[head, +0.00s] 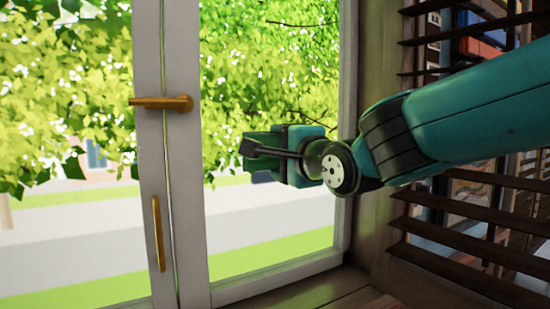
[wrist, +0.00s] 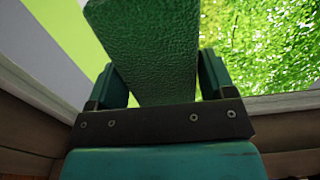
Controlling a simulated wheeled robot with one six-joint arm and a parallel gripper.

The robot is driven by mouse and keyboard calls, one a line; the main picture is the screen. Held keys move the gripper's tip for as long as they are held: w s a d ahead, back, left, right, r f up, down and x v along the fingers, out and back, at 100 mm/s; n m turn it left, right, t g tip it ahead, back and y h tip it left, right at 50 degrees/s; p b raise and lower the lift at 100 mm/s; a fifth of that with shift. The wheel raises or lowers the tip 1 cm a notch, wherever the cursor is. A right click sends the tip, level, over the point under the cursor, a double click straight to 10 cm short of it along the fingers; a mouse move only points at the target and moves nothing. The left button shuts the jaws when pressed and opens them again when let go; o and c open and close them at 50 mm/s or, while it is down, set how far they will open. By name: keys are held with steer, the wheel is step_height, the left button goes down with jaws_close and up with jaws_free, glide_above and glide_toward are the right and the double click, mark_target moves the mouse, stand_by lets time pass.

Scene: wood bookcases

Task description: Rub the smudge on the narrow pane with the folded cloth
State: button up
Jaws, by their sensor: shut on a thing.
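My gripper (head: 262,150) is in front of the right-hand window pane (head: 275,225), which looks like the narrow pane, and points left in the head view. In the wrist view it is shut on a dark green, textured, flat-sided thing, the folded cloth (wrist: 145,50), with a finger on each side. The cloth sticks out well past the fingers. In the head view the gripper largely hides the cloth. I cannot tell whether the cloth touches the glass. I cannot make out a smudge; leaves outside and my gripper cover part of the pane.
A white window frame post (head: 183,130) with a brass handle (head: 162,103) and a brass pull (head: 158,234) stands left of my gripper. Wood slatted shelving (head: 470,265) is close on the right, beneath my arm. A wooden sill (head: 320,295) runs below.

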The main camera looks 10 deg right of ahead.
steer(key=shift+s+d, duration=0.1)
steer(key=shift+s, duration=0.2)
steer(key=b+v, duration=0.1)
steer(key=v, duration=0.2)
stand_by(0.4)
stand_by(0.4)
